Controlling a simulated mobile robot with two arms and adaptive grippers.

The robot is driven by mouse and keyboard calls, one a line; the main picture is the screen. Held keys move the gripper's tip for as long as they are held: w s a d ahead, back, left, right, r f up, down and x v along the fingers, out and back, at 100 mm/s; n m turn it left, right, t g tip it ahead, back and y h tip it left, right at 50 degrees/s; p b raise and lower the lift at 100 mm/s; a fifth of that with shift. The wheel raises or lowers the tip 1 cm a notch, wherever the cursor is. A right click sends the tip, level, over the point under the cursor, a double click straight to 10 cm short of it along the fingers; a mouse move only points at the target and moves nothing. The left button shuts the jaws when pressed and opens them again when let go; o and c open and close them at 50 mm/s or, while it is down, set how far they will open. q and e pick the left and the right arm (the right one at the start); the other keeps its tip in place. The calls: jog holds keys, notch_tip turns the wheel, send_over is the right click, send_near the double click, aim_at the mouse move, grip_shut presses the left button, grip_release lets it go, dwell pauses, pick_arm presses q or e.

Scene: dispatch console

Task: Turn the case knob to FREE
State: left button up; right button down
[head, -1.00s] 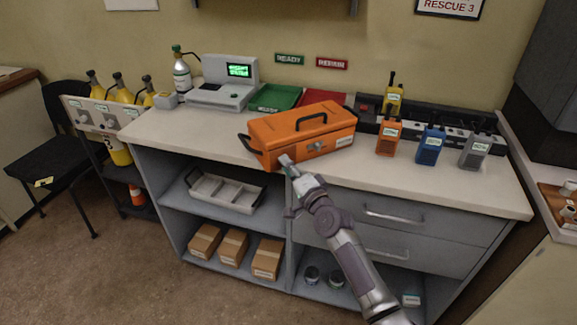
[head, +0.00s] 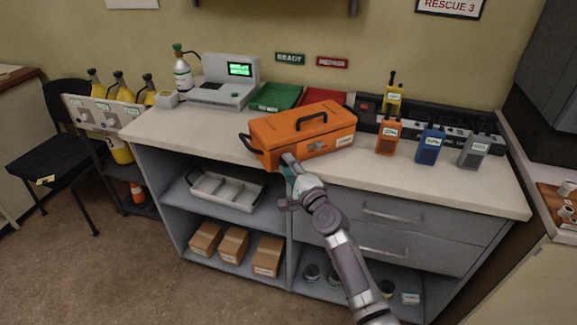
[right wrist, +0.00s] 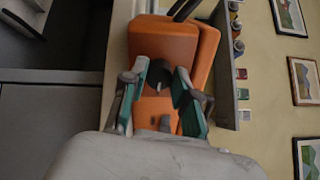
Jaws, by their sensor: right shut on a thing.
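The orange case (head: 285,130) sits closed on the worktop, its black handle on top. Its front face points toward me and carries a metal latch. In the right wrist view the case (right wrist: 165,45) fills the middle, with the dark round case knob (right wrist: 157,72) on its face. My right gripper (head: 288,159) is at the lower left of the case's front. In the right wrist view my right gripper (right wrist: 160,88) has its teal fingers on either side of the knob, shut on it. The knob's marking is too small to read. My left gripper is not in view.
Behind the case lie a green tray (head: 276,97) and a red one. A grey terminal (head: 225,85) stands at the back left. Orange, blue and grey radios (head: 428,147) stand to the right. The worktop's front edge is just below the gripper.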

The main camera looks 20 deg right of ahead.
jog(key=c, duration=0.9)
grip_release()
jog(key=shift+o, duration=0.2)
jog(key=s+d, duration=0.2)
jog(key=s, duration=0.9)
jog(key=shift+s+d+f, duration=0.15)
jog(key=shift+s+f, duration=0.2)
jog(key=shift+s, duration=0.05)
jog(key=s+a+f+n+g, duration=0.1)
jog(key=s+f+n+g, duration=0.3)
jog(key=f, duration=0.8)
jog(key=s+f+n+g+h, duration=0.15)
jog(key=s+f, duration=0.45)
jog(key=f, duration=0.7)
jog(key=s+a+f+n+g, duration=0.1)
jog(key=s+f+n+g, duration=0.3)
jog(key=f, duration=0.8)
jog(key=s+d+f+n+g, duration=0.1)
jog(key=s+f+n+g, duration=0.1)
jog(key=s+f, duration=0.4)
jog(key=s+d+f+n+g+h, duration=0.1)
jog(key=s+f+n+g, duration=0.2)
jog(key=s, duration=1.4)
jog(key=s+d+f+n+g, duration=0.1)
jog(key=s+f+n+g, duration=0.2)
jog(key=s+f+n, duration=0.3)
jog(key=s+f, duration=0.3)
jog(key=s, duration=0.3)
jog(key=shift+d+h, duration=0.35)
